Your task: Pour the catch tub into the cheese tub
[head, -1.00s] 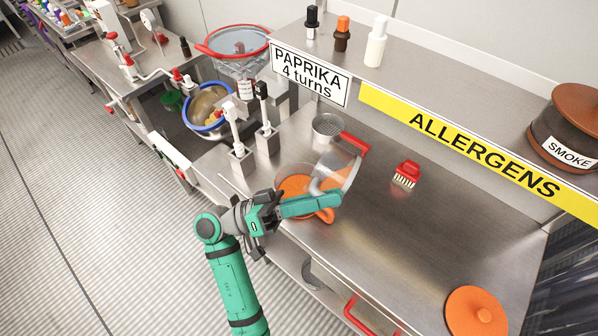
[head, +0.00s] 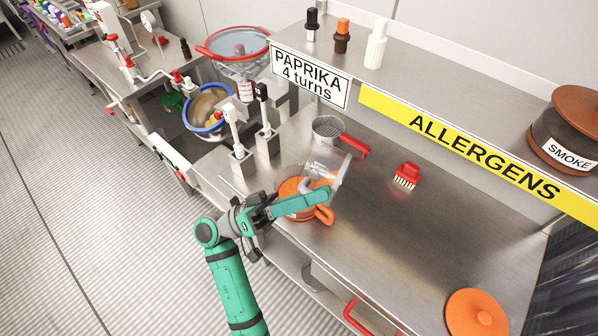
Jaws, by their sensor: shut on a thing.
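My gripper (head: 318,198) is shut on a clear see-through tub (head: 341,174), which looks like the catch tub. It holds the tub tilted over an orange tub (head: 288,190), which looks like the cheese tub, on the steel counter. The orange tub has a looped orange handle (head: 325,216) at its right. My green gripper covers part of the orange tub. I cannot make out what is inside the clear tub or whether anything is falling from it. A loose orange lid (head: 475,312) lies at the counter's front right.
A steel strainer (head: 328,128) with a red handle stands just behind the tubs. A red brush (head: 407,175) lies to the right. White and black levers (head: 236,145) stand to the left. A shelf with a yellow ALLERGENS strip (head: 470,143) runs behind. The counter's right middle is clear.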

